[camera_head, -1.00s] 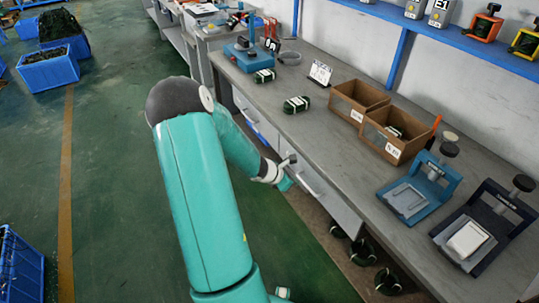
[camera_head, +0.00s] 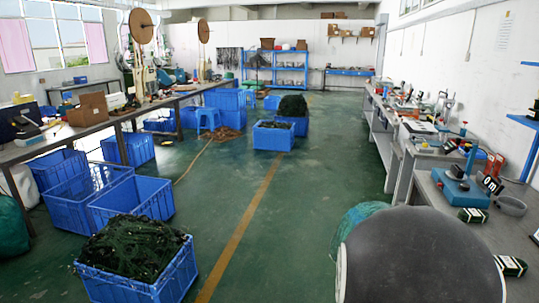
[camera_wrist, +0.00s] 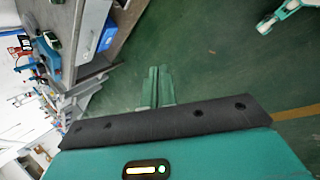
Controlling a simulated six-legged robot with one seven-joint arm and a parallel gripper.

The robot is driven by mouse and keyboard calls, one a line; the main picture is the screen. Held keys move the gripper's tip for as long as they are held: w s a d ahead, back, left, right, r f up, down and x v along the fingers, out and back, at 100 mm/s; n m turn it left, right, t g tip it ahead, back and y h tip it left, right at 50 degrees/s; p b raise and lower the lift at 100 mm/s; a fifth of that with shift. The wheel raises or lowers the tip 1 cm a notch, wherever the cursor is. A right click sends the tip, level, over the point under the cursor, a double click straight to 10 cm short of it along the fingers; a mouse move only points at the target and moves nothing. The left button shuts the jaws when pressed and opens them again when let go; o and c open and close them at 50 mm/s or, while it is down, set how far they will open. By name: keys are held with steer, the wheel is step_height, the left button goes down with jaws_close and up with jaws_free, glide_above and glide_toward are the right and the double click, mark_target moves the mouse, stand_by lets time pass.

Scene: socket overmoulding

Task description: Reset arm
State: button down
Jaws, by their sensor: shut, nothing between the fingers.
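In the wrist view my gripper (camera_wrist: 159,70) shows beyond the dark mounting plate, its two greenish fingers side by side, shut and empty. It hangs over green floor, apart from the grey workbench at the upper left of that view. In the head view only a dark rounded joint and a teal part of my arm show at the bottom right. The gripper is hidden there.
In the head view a grey workbench (camera_head: 431,197) runs along the right, bearing a blue press (camera_head: 461,188) and a green-black bundle (camera_head: 472,215). Blue crates (camera_head: 134,290) stand at left and centre. The green floor (camera_head: 300,220) between is clear.

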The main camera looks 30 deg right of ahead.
steer(key=w+a+r+m+t+y, duration=0.15)
steer(key=a+r, duration=0.25)
steer(key=a, duration=0.5)
steer(key=w+a+r+t+y, duration=0.1)
steer(key=w+a+r+t, duration=0.2)
steer(key=a, duration=0.5)
steer(key=s+a+r+t+y, duration=0.1)
steer(key=s+a+r+y, duration=0.1)
steer(key=a, duration=0.7)
steer(key=s+a+r+t+y, duration=0.1)
steer(key=a+r, duration=0.4)
steer(key=a, duration=0.5)
steer(key=shift+s+a+m+y, duration=0.3)
steer(key=shift+s+m+y, duration=0.15)
steer(key=shift+s, duration=0.45)
steer(key=shift+d, duration=0.2)
